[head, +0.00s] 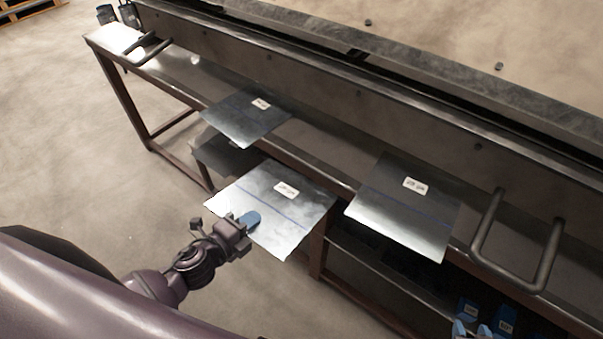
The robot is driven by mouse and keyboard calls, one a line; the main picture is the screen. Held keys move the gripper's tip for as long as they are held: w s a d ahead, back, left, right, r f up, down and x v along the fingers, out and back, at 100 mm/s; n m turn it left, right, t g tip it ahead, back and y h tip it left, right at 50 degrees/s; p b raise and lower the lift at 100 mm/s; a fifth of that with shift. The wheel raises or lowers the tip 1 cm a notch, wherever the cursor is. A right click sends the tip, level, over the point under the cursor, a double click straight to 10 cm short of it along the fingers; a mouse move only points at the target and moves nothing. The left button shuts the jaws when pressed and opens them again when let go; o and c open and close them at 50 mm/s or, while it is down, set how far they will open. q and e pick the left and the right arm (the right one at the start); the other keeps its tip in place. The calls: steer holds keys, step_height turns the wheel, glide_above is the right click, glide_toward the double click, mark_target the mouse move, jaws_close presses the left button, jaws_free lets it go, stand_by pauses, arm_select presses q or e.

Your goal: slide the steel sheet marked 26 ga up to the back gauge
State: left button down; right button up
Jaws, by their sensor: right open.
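Three grey steel sheets with white labels and blue lines show in the head view; the label print is too blurred to read surely. The middle sheet (305,208) juts out in front of the long dark bench. My left gripper (250,218) is at its near left edge, one blue finger over its top and the other hidden, apparently clamping it. The left sheet (236,115) and the right sheet (395,210) lie on the bench, overhanging its front edge. I cannot surely identify the back gauge.
A long dark beam (360,95) runs behind the sheets. U-shaped handles stand at the right (545,255) and far left (147,52). Blue labelled items (505,325) sit low at the bottom right. Bare bench top shows between the left and right sheets.

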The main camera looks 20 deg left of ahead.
arm_select(q)
steer(key=v, duration=0.4)
steer(key=shift+s+a+f+b, duration=0.15)
steer(key=shift+s+f+b, duration=0.05)
steer(key=shift+s+b, duration=0.15)
